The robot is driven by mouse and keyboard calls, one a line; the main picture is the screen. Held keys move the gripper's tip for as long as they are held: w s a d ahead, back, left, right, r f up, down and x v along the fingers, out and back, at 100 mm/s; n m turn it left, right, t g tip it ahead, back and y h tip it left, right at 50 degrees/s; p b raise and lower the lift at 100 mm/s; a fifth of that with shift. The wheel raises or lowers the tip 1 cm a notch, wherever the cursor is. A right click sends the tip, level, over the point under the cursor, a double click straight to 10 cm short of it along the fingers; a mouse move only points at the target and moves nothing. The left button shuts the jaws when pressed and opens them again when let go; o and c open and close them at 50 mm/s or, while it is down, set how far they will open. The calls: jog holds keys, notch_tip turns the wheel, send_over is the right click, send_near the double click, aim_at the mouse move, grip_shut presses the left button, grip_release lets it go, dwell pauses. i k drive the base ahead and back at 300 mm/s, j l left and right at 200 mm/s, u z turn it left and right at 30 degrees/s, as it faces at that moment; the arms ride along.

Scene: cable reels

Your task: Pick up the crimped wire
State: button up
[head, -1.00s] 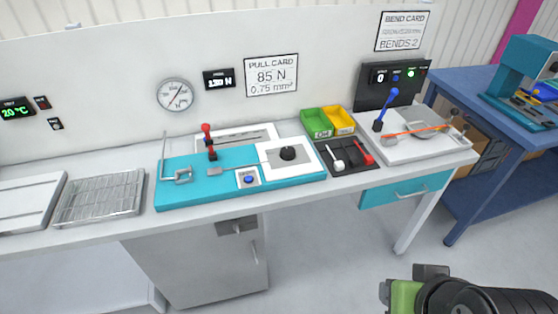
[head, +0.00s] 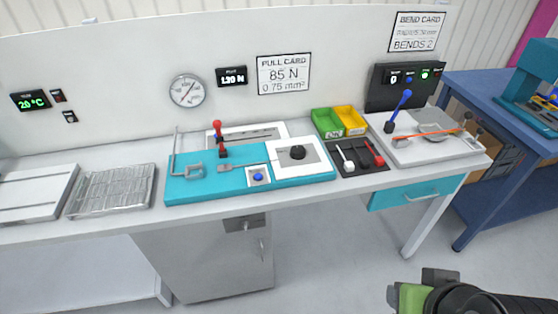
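A thin orange wire (head: 428,135) lies across the white bend fixture (head: 405,154) at the right of the bench. A crimp on it is too small to make out. On the teal pull tester (head: 200,193), a flat grey piece (head: 226,168) sits on a thin rod or wire that runs toward a black knob (head: 297,152). I cannot tell which is the crimped wire. My gripper (head: 415,288) is at the lower right, in front of the bench and well apart from both. Its fingers show only in part, and nothing is seen held.
Green (head: 327,123) and yellow (head: 350,120) bins stand behind a dark tool tray (head: 352,168) with white and red-handled tools. A blue lever (head: 398,110) and a red lever (head: 219,135) stand upright. A wire rack (head: 112,190) lies at left. The floor before the bench is clear.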

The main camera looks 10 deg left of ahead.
aim_at(364, 164)
jog(key=i+l+u, duration=0.1)
jog(key=i+u, duration=0.15)
jog(key=u, duration=0.2)
jog(key=i+l+u, duration=0.15)
jog(key=u, duration=0.3)
jog(key=i+l+u, duration=0.25)
jog(key=u, duration=0.2)
jog(key=i+l+u, duration=0.1)
jog(key=l+u, duration=0.2)
jog(key=u, duration=0.15)
